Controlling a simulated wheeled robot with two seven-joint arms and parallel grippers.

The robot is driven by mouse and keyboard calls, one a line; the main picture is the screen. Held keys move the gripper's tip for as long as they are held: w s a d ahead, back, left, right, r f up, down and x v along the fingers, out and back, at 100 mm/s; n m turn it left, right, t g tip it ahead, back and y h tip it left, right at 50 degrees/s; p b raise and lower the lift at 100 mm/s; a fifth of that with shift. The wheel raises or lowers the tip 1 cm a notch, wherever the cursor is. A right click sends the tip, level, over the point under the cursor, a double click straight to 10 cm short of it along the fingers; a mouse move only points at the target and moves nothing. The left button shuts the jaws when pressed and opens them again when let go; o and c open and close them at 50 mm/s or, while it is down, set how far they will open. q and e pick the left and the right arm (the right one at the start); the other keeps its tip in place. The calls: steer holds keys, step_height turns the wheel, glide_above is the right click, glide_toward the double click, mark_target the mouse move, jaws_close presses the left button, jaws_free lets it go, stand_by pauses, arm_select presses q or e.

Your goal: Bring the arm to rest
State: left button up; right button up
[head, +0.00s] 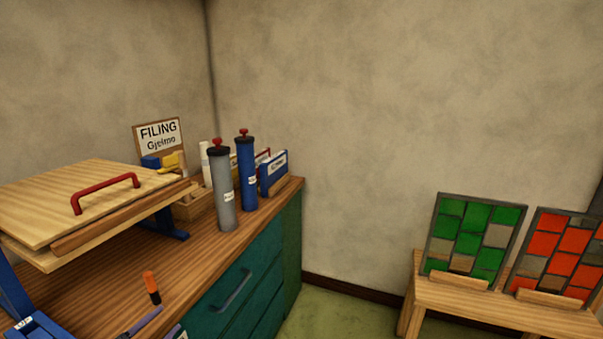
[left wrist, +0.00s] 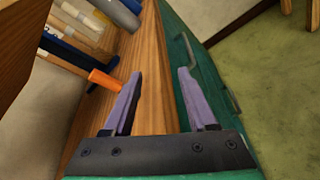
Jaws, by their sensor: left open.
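My left gripper (head: 160,328) is at the bottom edge of the head view, with only parts of its purple fingers showing there. In the left wrist view its two fingers (left wrist: 159,75) stand wide apart with nothing between them. They are over the front edge of the wooden worktop (left wrist: 155,50), beside the teal drawer front. An orange and dark tool (head: 151,288) is just beyond the gripper. Its orange end (left wrist: 104,80) appears close to the left finger in the wrist view; I cannot tell whether they touch. My right gripper is not in view.
A wooden press with a red handle (head: 104,192) stands at the left. Grey (head: 223,190) and blue (head: 247,178) cylinders stand near the worktop's far end. Green (head: 472,239) and red (head: 560,252) panels rest on a low bench (head: 455,296) at right. Green floor (head: 335,309) lies between.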

arm_select(q)
steer(key=s+d+f+m+g+y, duration=0.1)
steer(key=s+d+f+m+g, duration=0.6)
steer(key=m, duration=0.7)
steer(key=s+d+f+m+g, duration=0.35)
steer(key=s+m, duration=0.55)
steer(key=m, duration=0.5)
step_height(320, 180, down, 22)
steer(key=s+g, duration=0.2)
steer(key=s+a+f+m+g, duration=0.1)
steer(key=s+a+f, duration=0.1)
steer(key=s+f, duration=1.3)
steer(key=shift+s+f+y, duration=0.3)
steer(key=shift+s, duration=0.95)
